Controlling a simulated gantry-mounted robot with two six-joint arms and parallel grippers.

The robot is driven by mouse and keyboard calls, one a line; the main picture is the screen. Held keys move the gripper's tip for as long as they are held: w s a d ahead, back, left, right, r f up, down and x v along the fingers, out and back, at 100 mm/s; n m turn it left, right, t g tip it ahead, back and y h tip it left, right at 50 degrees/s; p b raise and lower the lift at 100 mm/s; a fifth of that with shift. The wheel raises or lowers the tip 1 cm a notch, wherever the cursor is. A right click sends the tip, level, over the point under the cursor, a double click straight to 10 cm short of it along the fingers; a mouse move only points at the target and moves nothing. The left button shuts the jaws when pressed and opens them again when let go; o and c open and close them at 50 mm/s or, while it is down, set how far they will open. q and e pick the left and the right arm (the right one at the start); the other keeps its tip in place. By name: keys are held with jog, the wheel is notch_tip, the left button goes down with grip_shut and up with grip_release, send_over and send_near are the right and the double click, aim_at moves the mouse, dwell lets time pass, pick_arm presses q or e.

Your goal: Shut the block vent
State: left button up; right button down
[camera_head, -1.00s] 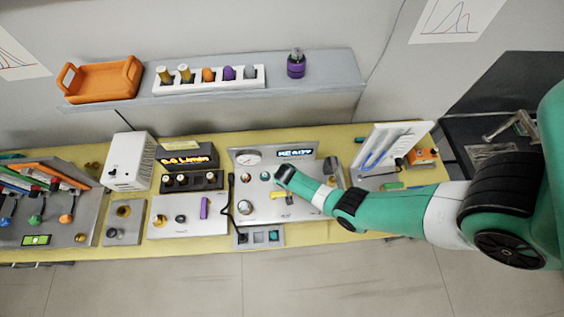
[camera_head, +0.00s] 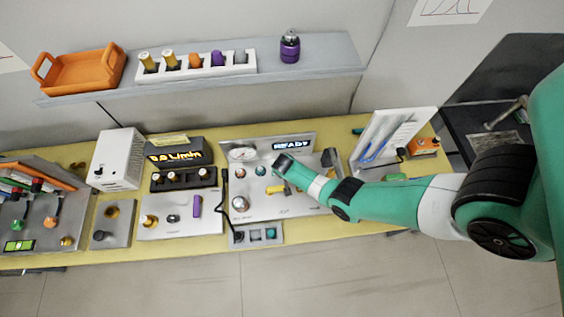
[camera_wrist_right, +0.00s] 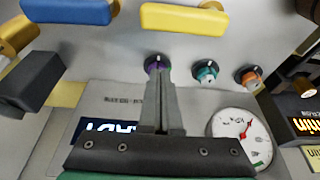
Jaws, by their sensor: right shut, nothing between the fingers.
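My right gripper (camera_wrist_right: 158,100) is shut and empty, its fingertips at a small purple knob (camera_wrist_right: 155,63) on the grey "READY" panel (camera_head: 300,208). The fingertips cover part of the knob; I cannot tell if they touch it. In the wrist view, a teal knob (camera_wrist_right: 206,72) and an orange knob (camera_wrist_right: 248,76) stand beside it. A yellow handle (camera_wrist_right: 183,18) and a blue handle (camera_wrist_right: 66,10) lie beyond. The yellow handle also shows in the head view (camera_head: 277,190). I cannot read which part is labelled the block vent. My left gripper is not in view.
A round gauge (camera_wrist_right: 241,136) sits close beside the gripper, and a dark block-shaped part (camera_wrist_right: 32,80) is on the other side. In the head view, a tilted white rack (camera_head: 398,128) stands right of the panel, near my right arm.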

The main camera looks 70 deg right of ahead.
aim_at(278, 189)
jog(key=b+x, duration=0.1)
jog(key=x, duration=0.2)
jog(key=shift+a+f, duration=0.1)
jog(key=shift+a, duration=0.05)
jog(key=shift+s+a, duration=0.1)
jog(key=shift+s+a+r+p, duration=0.15)
jog(key=shift+s+a+p, duration=0.15)
jog(key=shift+a+p, duration=0.3)
jog(key=shift+s+a+r+p, duration=0.1)
jog(key=shift+s+a+p, duration=0.15)
jog(key=shift+a+p, duration=0.35)
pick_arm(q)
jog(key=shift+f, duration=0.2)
pick_arm(e)
jog(key=shift+s+a+f, duration=0.15)
jog(key=shift+s+a, duration=0.05)
jog(key=shift+a, duration=0.2)
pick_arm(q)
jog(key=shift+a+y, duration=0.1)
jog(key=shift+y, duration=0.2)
